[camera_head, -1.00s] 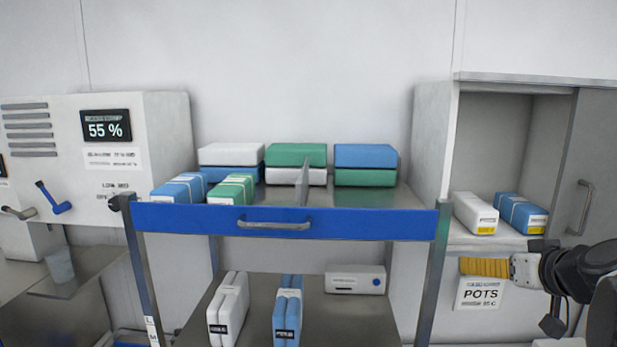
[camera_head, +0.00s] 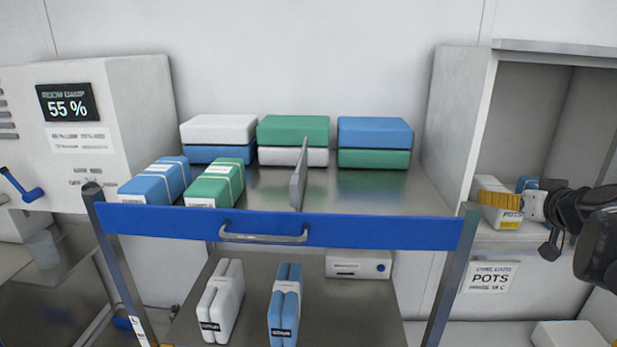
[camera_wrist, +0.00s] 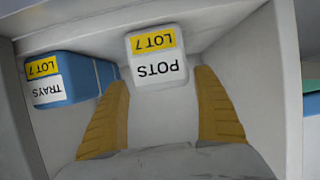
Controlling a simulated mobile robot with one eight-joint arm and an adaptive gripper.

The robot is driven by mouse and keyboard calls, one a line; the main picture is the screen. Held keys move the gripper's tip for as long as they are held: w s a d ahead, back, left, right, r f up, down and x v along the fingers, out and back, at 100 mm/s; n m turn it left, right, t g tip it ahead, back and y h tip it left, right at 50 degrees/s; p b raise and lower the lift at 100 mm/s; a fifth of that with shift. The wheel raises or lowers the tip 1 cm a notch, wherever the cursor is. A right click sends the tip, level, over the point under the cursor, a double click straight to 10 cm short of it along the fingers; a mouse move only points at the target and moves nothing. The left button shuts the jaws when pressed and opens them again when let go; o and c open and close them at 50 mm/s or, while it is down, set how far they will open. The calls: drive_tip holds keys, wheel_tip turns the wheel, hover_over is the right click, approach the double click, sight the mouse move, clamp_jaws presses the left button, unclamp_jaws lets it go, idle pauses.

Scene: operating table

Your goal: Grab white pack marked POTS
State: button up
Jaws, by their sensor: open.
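The white pack (camera_head: 490,186) sits on the shelf of the open cabinet at the right, partly hidden by my gripper (camera_head: 482,197). In the wrist view the white pack (camera_wrist: 157,74) shows its end label, upside down, reading POTS and LOT 7 on yellow. My gripper (camera_wrist: 160,80) is open, with one ribbed yellow finger on each side of the pack's line. The pack lies ahead, between or just beyond the fingertips; I cannot tell whether they touch it. A blue pack (camera_wrist: 68,78) marked TRAYS, LOT 7 stands beside it, close to one finger.
The cabinet's side wall (camera_head: 450,140) bounds the shelf on the left. A POTS sign (camera_head: 490,278) hangs below it. A cart with a blue front rail (camera_head: 170,218) holds several stacked packs, a grey upright divider (camera_head: 299,180) and packs on its lower shelf.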

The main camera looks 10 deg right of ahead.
drive_tip(key=x, duration=0.4)
drive_tip(key=shift+w+a+p, duration=0.1)
drive_tip(key=shift+w+p, duration=0.25)
drive_tip(key=shift+w, duration=0.1)
drive_tip(key=shift+s+a+r, duration=0.1)
drive_tip(key=shift+s, duration=0.15)
drive_tip(key=shift+c, duration=0.9)
drive_tip(key=c, duration=1.3)
drive_tip(key=shift+w+r, duration=0.1)
